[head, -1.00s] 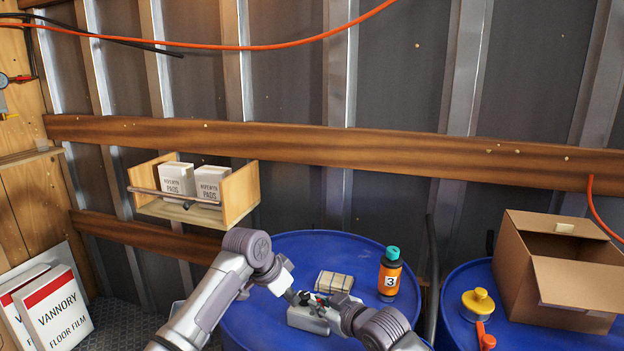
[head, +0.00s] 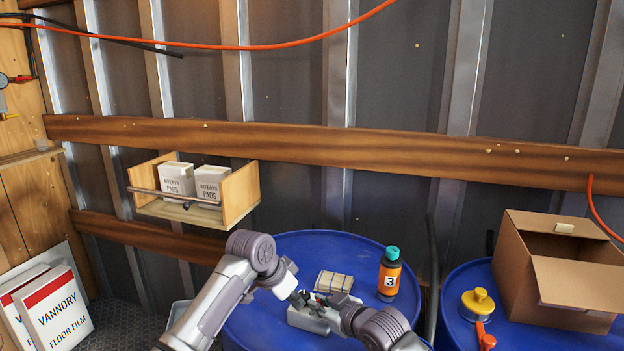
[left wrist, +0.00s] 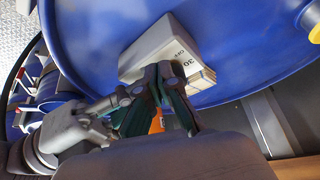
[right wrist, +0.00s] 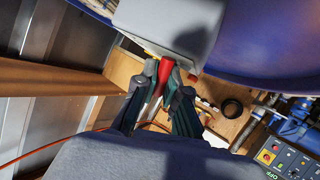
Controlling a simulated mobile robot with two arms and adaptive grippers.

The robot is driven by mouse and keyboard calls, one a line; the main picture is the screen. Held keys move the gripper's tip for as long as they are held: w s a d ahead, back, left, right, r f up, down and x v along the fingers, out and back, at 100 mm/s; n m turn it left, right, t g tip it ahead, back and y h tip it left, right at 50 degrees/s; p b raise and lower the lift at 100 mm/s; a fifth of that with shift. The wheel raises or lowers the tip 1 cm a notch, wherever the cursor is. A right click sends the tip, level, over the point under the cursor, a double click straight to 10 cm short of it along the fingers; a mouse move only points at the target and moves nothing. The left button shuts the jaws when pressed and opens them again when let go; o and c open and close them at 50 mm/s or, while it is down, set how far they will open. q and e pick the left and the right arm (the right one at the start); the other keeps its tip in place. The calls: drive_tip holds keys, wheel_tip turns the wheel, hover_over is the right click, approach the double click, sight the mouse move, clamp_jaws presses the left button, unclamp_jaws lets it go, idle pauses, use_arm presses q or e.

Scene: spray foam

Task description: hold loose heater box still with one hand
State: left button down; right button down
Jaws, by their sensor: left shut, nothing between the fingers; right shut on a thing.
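The heater box (head: 306,321) is a small pale grey box on the blue drum (head: 262,318), partly hidden by both grippers. In the left wrist view the box (left wrist: 150,45) shows dial print reading "30" and "OFF". My left gripper (head: 300,299) is shut and empty, its tips at the box's printed face; I cannot tell if they touch. My right gripper (head: 326,306) is at the box's right side. In the right wrist view its fingers (right wrist: 168,68) are shut on a red part (right wrist: 162,78) beside the grey box (right wrist: 170,25).
A tan bundle (head: 334,282) and an orange bottle marked 3 (head: 389,275) stand behind the box on the drum. A second drum (head: 455,325) at right holds a yellow-capped item (head: 478,303) and an open carton (head: 545,270). A wooden shelf (head: 240,195) hangs behind left.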

use_arm(q)
drive_tip(key=shift+s+a+r, duration=0.1)
drive_tip(key=shift+s, duration=0.15)
drive_tip(key=shift+r, duration=0.2)
drive_tip(key=shift+a+r, duration=0.15)
drive_tip(key=shift+r, duration=2.6)
drive_tip(key=shift+w+a+f, duration=0.25)
drive_tip(key=shift+w+f, duration=0.1)
drive_tip(key=shift+f, duration=0.65)
drive_tip(key=shift+w+a+f, duration=0.3)
drive_tip(key=shift+w+f, duration=0.05)
drive_tip(key=shift+f, duration=0.7)
drive_tip(key=shift+w+a+f, duration=0.25)
drive_tip(key=shift+w+f, duration=0.1)
drive_tip(key=shift+f, duration=0.65)
drive_tip(key=shift+w+d, duration=0.1)
drive_tip(key=shift+d, duration=0.25)
